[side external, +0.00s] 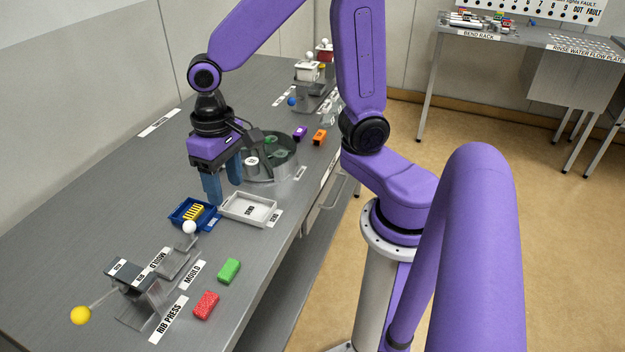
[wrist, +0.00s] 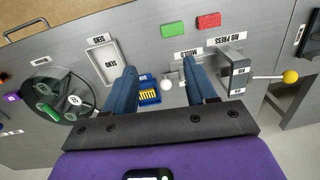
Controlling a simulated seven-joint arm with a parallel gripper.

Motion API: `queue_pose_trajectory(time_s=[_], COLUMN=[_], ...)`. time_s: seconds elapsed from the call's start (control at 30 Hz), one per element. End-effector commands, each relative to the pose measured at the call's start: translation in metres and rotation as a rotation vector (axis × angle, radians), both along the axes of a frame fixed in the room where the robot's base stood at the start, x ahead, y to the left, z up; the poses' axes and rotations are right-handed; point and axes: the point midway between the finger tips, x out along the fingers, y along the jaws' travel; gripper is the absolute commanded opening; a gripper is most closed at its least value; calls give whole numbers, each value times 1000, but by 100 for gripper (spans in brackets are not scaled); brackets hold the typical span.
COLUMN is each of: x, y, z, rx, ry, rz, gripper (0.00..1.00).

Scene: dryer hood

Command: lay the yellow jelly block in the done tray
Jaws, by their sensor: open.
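The yellow block (side external: 194,211) has dark stripes and lies inside a small blue tray (side external: 178,218). The block (wrist: 150,96) and the blue tray (wrist: 144,77) also show in the wrist view, partly behind a finger. The tray's small label is too small to read. My gripper (side external: 222,187) has blue fingers and is open and empty. Its fingers hang above and just beyond the blue tray in the side view. In the wrist view the open fingers (wrist: 162,76) frame the space around the tray and a white ball knob. The block is apart from both fingers.
A white tray (side external: 233,201), apparently marked SEND, adjoins the blue tray. The rib press (side external: 146,288) with its yellow ball lever stands nearer, beside green (side external: 229,270) and red (side external: 206,305) blocks. A round dish (side external: 283,170) lies behind.

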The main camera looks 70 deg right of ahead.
Motion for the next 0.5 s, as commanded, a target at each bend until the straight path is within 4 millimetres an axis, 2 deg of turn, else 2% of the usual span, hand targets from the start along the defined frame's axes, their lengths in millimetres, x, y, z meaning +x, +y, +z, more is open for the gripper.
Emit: queue_pose_trajectory(time_s=[0.1,0.3,0.5], x=[-38,-97,-139], y=[-2,-13,-29], z=[7,14,16], rx=[-4,-11,-17], ry=[-19,-48,-69], rz=[248,662,987], gripper=[56,56,56])
